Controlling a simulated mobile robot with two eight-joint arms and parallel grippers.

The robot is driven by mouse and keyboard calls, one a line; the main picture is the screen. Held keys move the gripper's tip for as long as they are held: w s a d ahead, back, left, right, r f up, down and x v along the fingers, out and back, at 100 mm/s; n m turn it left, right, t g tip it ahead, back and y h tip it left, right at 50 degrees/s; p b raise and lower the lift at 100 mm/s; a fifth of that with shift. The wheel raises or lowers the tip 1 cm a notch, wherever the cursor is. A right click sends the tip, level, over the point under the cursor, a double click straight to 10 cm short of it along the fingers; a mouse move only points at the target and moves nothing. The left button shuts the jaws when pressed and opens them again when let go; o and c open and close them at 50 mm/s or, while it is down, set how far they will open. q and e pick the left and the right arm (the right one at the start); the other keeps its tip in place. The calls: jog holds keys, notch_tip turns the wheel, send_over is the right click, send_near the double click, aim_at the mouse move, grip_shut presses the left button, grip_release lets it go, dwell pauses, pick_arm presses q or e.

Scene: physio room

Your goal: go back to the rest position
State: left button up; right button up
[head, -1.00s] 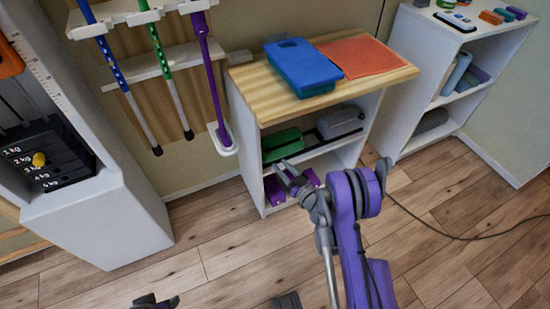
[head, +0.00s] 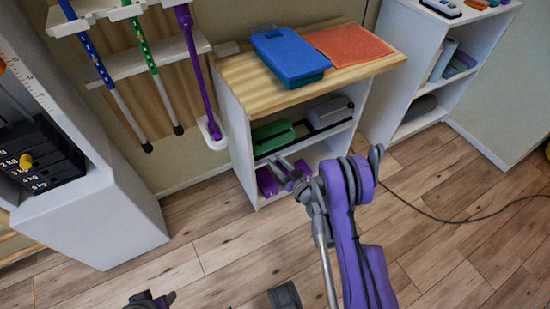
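My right gripper (head: 286,170) is at the end of my purple and grey arm, in the middle of the head view. Its two grey fingers look apart, with nothing seen between them. It shows in front of the lower part of the wooden-topped shelf unit (head: 232,72); how far it is from the shelf is hard to tell. My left gripper (head: 152,300) is only partly in view at the bottom edge, small and dark, and its fingers cannot be made out.
A blue box (head: 290,57) and an orange mat (head: 348,45) lie on the unit's top. Green (head: 272,136) and purple (head: 267,181) items sit on its shelves. A white weight tower (head: 100,215) stands left. A cable (head: 440,217) crosses the wood floor (head: 215,235).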

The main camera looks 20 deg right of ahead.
notch_tip(320, 180, up, 15)
jog(key=s+d+m+g+h, duration=0.2)
jog(key=d+m+g+h, duration=0.15)
jog(key=h, duration=0.35)
jog(key=s+a+n+g+y, duration=0.1)
jog(key=s+a+g, duration=0.25)
jog(key=s, duration=0.65)
jog(key=s+a+f+g+y, duration=0.1)
jog(key=s+a+g, duration=0.25)
jog(key=s, duration=0.65)
jog(key=s+a+n+g, duration=0.15)
jog(key=s+a, duration=0.25)
jog(key=s, duration=0.6)
pick_arm(q)
notch_tip(320, 180, up, 25)
jog(key=w+t+p, duration=0.1)
jog(key=p, duration=2.1)
jog(key=shift+w+r, duration=0.15)
pick_arm(e)
notch_tip(320, 180, up, 25)
jog(key=shift+w+a+y, duration=0.2)
jog(key=shift+a+y, duration=0.05)
jog(key=shift+y, duration=0.05)
